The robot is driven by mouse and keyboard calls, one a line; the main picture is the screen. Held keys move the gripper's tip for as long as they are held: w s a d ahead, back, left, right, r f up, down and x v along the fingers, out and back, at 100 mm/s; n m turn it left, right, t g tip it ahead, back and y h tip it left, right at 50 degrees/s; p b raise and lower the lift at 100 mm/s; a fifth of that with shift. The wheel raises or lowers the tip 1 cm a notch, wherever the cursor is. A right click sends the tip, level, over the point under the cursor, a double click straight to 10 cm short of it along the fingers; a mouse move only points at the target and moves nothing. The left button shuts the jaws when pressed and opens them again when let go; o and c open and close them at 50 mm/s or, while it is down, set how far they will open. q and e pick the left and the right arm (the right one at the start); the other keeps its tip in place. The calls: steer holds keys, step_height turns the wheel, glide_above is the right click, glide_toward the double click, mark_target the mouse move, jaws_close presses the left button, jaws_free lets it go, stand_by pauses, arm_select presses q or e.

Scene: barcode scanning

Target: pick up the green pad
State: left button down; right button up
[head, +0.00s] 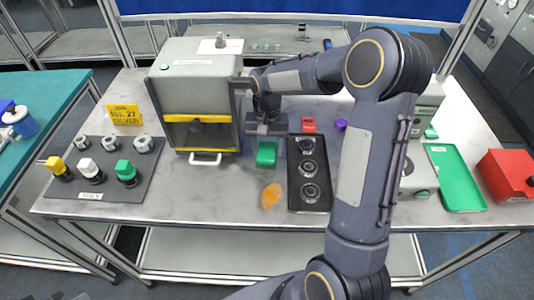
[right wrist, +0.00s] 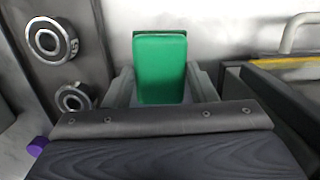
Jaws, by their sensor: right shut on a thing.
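The green pad (head: 266,154) is a small green block near the middle of the grey table, between the box-like machine and the black tray. My right gripper (head: 266,130) reaches it from behind and is shut on it. In the right wrist view the green pad (right wrist: 160,66) stands out between the two grey fingers. From these views I cannot tell whether the pad touches the table. My left gripper is not in view.
The grey machine (head: 196,85) with a white handle stands left of the pad. A black tray (head: 293,203) with round parts lies to the right. An orange item (head: 271,195) lies in front. A green tray (head: 456,178) and a red box (head: 507,176) are far right.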

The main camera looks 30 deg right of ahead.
steer(key=shift+r, duration=0.15)
steer(key=shift+r, duration=0.55)
steer(key=s+d+r+b, duration=0.1)
steer(key=s+d+r, duration=0.1)
steer(key=d+r, duration=0.2)
step_height(320, 180, up, 4)
steer(key=shift+s+d+f, duration=0.15)
steer(key=shift+s+f, duration=0.05)
steer(key=shift+s, duration=0.05)
steer(key=s+d+r, duration=0.1)
steer(key=d, duration=0.1)
steer(key=s+d+r+b, duration=0.1)
steer(key=s+d, duration=0.1)
steer(key=d, duration=0.1)
steer(key=s+d+r, duration=0.1)
steer(key=d+r, duration=0.1)
steer(key=shift+s+d, duration=0.35)
steer(key=shift+d, duration=0.05)
